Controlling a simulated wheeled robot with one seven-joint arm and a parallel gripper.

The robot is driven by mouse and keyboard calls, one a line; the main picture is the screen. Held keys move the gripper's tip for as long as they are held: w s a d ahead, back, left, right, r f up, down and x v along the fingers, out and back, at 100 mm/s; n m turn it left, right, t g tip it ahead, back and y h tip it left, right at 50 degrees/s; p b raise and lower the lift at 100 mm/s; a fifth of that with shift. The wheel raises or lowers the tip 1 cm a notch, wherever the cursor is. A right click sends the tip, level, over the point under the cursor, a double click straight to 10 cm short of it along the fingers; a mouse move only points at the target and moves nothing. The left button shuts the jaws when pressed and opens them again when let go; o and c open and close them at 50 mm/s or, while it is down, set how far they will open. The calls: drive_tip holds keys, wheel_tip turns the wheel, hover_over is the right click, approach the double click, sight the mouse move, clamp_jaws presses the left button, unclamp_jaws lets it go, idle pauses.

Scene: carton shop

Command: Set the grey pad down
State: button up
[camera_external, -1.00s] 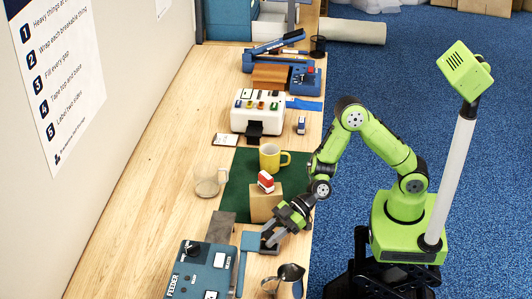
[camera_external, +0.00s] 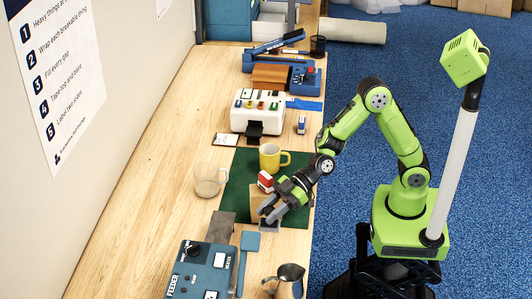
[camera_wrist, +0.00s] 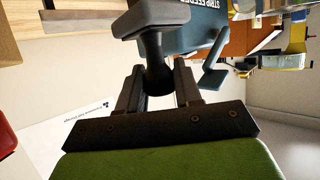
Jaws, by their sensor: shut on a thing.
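My gripper (camera_external: 266,215) is shut on the grey pad (camera_external: 270,226) over the front part of the green mat (camera_external: 238,180), near the bench's right edge. In the wrist view the pad (camera_wrist: 150,20) is a dark grey piece with a narrower stem held between the fingers. I cannot tell whether its underside touches the mat. A small carton (camera_external: 257,196) is just behind my gripper, partly hidden by it, with a red and white item (camera_external: 265,181) on top.
A yellow mug (camera_external: 269,158) stands at the mat's back. A blue feeder (camera_external: 200,272), a blue-grey square (camera_external: 250,241) and a metal pitcher (camera_external: 288,275) are in front. The bench's left side is clear.

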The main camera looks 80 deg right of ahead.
sight(269, 206)
wheel_tip(269, 206, up, 11)
drive_tip(key=w+d+m+t+h+b, duration=0.2)
drive_tip(key=w+d+m+h, duration=0.1)
drive_tip(key=d, duration=1.2)
drive_tip(key=w+d+m+t+h+b, duration=0.15)
drive_tip(key=w+d, duration=0.25)
drive_tip(key=d, duration=1.2)
drive_tip(key=s+d+m+h+b, duration=0.15)
drive_tip(key=s+d, duration=0.25)
drive_tip(key=d, duration=0.4)
drive_tip(key=s+d+m+h, duration=0.2)
drive_tip(key=s+d, duration=0.1)
drive_tip(key=d, duration=0.4)
drive_tip(key=s+d+m+h+b, duration=0.1)
drive_tip(key=s+d, duration=0.3)
drive_tip(key=d, duration=0.4)
drive_tip(key=shift+t+h, duration=0.3)
drive_tip(key=shift+t, duration=0.05)
drive_tip(key=f, duration=0.7)
drive_tip(key=f+b, duration=0.1)
drive_tip(key=f, duration=0.6)
drive_tip(key=f+b, duration=0.1)
drive_tip(key=f, duration=0.6)
drive_tip(key=shift+s, duration=0.25)
drive_tip(key=shift+f+b, duration=0.15)
drive_tip(key=shift+b, duration=0.35)
